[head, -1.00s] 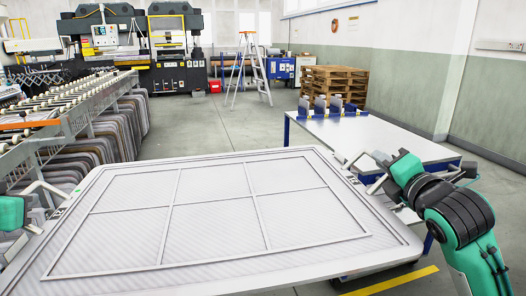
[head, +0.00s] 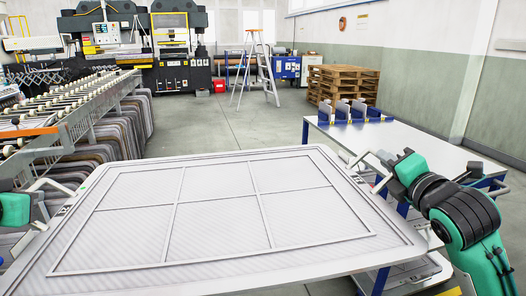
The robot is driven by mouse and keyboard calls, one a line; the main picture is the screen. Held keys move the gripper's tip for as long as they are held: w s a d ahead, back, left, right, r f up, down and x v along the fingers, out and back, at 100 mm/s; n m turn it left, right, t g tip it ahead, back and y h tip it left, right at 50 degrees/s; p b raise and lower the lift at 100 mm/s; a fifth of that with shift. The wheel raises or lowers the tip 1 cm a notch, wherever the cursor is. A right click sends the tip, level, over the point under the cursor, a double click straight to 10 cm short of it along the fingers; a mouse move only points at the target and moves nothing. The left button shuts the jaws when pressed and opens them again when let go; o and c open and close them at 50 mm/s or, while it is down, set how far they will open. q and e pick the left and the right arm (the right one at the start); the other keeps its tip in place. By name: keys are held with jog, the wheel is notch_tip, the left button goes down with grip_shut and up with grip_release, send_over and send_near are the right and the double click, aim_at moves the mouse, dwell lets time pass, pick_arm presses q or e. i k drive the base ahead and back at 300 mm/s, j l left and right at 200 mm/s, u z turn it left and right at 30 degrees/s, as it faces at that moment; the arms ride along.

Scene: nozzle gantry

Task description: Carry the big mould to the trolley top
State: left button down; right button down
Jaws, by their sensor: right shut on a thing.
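The big mould (head: 215,260) is a large pale grey, flat panel with a raised frame of several fields. It lies nearly level in front of me and fills the lower middle of the head view. My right gripper (head: 377,170) is shut on the handle at its right edge. My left gripper (head: 22,208) shows only partly at the left picture edge, beside the mould's left handle (head: 45,187); its jaws are not clear. A white-topped table with blue legs (head: 425,146), perhaps the trolley, stands beyond the mould to the right.
Several blue and grey holders (head: 357,113) stand along the table's far edge. A roller conveyor (head: 75,125) runs along the left. A stepladder (head: 268,75), stacked pallets (head: 342,85) and machines (head: 172,50) stand farther back. Open floor (head: 225,125) lies ahead.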

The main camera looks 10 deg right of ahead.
aim_at(402, 146)
jog(key=i+j, duration=0.2)
jog(key=i, duration=0.25)
jog(key=i+j, duration=0.15)
jog(key=i, duration=0.3)
jog(key=i+j, duration=0.2)
jog(key=i, duration=2.25)
jog(key=i+z, duration=0.3)
jog(key=z, duration=1.5)
jog(key=j, duration=0.1)
